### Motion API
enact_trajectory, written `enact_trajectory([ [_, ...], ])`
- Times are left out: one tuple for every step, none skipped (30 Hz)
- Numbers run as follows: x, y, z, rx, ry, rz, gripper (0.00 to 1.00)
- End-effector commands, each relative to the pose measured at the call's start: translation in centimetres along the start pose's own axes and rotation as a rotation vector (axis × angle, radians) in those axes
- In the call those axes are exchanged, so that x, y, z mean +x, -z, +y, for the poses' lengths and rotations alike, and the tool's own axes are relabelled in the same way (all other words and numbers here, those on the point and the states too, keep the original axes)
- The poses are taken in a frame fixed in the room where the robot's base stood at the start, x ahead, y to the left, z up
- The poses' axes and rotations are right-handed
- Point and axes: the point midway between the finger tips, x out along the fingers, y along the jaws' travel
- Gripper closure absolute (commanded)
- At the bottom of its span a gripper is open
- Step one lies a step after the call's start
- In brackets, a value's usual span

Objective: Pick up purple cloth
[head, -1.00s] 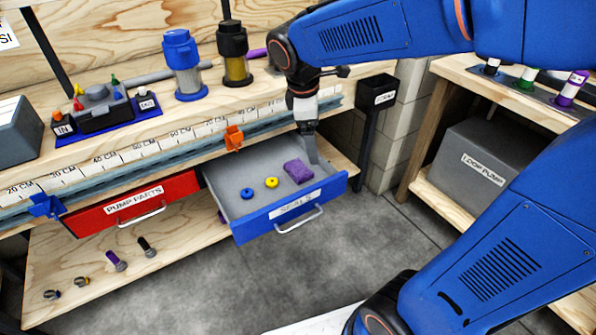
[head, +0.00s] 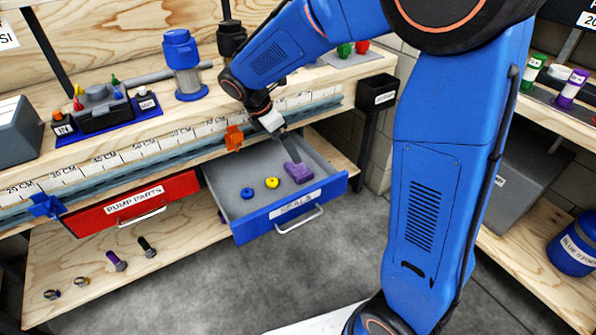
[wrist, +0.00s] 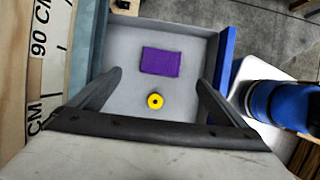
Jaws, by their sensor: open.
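The purple cloth (head: 298,172) lies in the open blue drawer (head: 262,226) labelled SEALS, toward its right side. In the wrist view the cloth (wrist: 161,61) is a flat purple rectangle on the grey drawer floor, beyond the fingertips and between their lines. My gripper (head: 289,151) hangs over the drawer, tilted, close to the cloth in the head view. In the wrist view my gripper (wrist: 155,82) has its two dark fingers spread wide with nothing between them. Part of the cloth's far edge is hidden by a finger in the head view.
A yellow ring (head: 272,183) and a blue ring (head: 247,193) lie in the same drawer, left of the cloth. The drawer walls surround them. A shut red drawer (head: 130,203) is at left. An orange clamp (head: 234,138) sits on the bench rail above the drawer.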

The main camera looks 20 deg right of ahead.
Motion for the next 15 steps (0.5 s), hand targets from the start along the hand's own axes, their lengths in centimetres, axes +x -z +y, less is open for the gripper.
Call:
enact_trajectory([
  [1.0,0.0,-0.1,0.001,0.004,-0.001,0.03],
  [1.5,0.0,-0.1,0.001,0.004,0.0,0.03],
  [2.2,0.0,-0.1,0.0,0.003,0.0,0.03],
  [2.7,0.0,-0.1,0.0,0.004,-0.001,0.03],
  [3.3,0.0,-0.1,0.0,0.003,-0.001,0.03],
  [4.0,0.0,-0.1,0.0,0.003,-0.001,0.03],
  [4.4,0.0,-0.1,0.001,0.003,-0.001,0.03],
  [4.9,0.0,-0.1,0.001,0.003,0.0,0.03],
  [5.4,0.0,-0.1,0.002,0.003,0.0,0.03],
  [5.8,0.0,-0.1,0.002,0.003,0.0,0.03],
  [6.1,0.0,-0.1,0.002,0.002,0.0,0.03],
  [6.4,0.0,0.0,0.002,0.001,0.0,0.03],
  [6.6,0.0,0.0,0.001,0.001,0.0,0.03],
  [6.8,0.0,0.0,0.001,0.001,0.0,0.03],
  [6.9,0.0,0.0,0.001,0.001,0.0,0.03],
])
